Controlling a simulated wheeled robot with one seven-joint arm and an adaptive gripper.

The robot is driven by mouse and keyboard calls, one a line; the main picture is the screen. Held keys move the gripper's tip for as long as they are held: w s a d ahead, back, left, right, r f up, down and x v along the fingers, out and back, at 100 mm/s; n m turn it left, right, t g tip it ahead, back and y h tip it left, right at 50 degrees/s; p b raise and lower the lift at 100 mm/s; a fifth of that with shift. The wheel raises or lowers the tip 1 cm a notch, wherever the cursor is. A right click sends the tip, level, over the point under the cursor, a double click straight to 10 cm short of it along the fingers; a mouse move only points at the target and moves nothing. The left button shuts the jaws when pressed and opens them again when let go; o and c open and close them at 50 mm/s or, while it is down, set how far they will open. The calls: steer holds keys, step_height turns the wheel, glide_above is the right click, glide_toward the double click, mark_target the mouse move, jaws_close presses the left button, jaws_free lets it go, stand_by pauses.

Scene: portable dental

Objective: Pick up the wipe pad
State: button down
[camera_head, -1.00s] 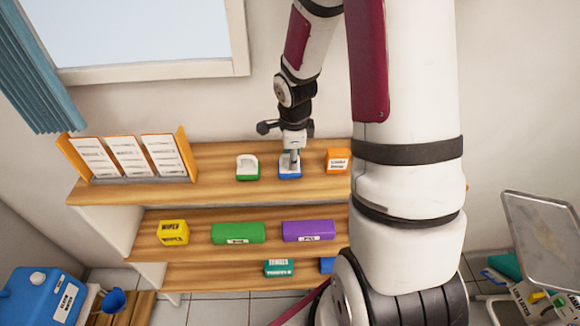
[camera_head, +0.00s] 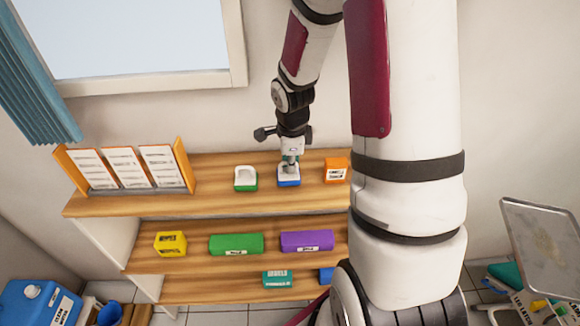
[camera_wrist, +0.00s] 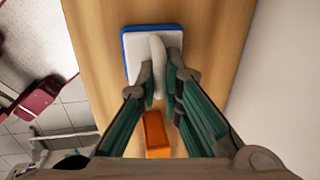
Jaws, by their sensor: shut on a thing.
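The wipe pad (camera_head: 288,182) is a small block with a blue base and white top, on the top shelf in the head view. In the wrist view the wipe pad (camera_wrist: 137,62) fills the upper middle and shows a raised pale handle (camera_wrist: 157,48). My gripper (camera_head: 290,163) reaches down onto it from above. In the wrist view my gripper (camera_wrist: 160,80) has its fingers shut on the handle, one on each side. The pad looks level; I cannot tell whether it touches the shelf.
A similar green-and-white pad (camera_head: 246,179) stands left of it, an orange box (camera_head: 336,170) right. The orange box also shows in the wrist view (camera_wrist: 155,135). A card rack (camera_head: 125,168) is at the far left. Lower shelves hold yellow (camera_head: 171,243), green (camera_head: 236,244) and purple (camera_head: 307,241) boxes.

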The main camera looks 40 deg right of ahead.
step_height(320, 180, up, 2)
steer(key=shift+w+r, duration=0.1)
steer(key=s+a+r+p, duration=0.1)
steer(key=s+p, duration=0.3)
steer(key=s, duration=1.2)
steer(key=shift+r+p, duration=0.3)
steer(key=shift+r, duration=0.1)
steer(key=shift+a, duration=0.1)
